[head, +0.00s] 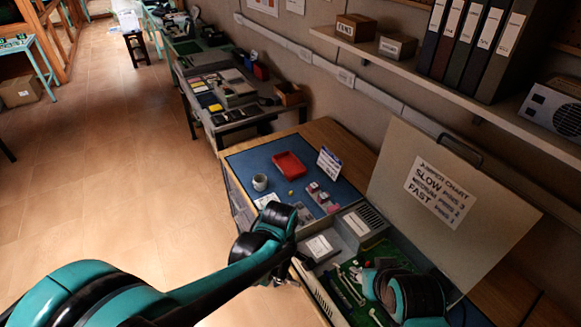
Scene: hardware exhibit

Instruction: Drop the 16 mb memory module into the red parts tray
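The red parts tray (289,165) lies on the blue mat (243,166) of the nearest bench and looks empty. Small items with pink and pale labels (318,195) lie on the mat to the right of and below the tray. They are too small to tell which, if any, is the 16 mb memory module. My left arm reaches in from the left. A small dark part shows below its end, and I cannot tell whether its gripper is open. My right arm is over the open computer case (318,288) at the lower right; its gripper is not visible.
A jumper chart (438,190) is on the raised lid beside the case. A shelf (470,95) with binders runs along the wall. Open floor lies left.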

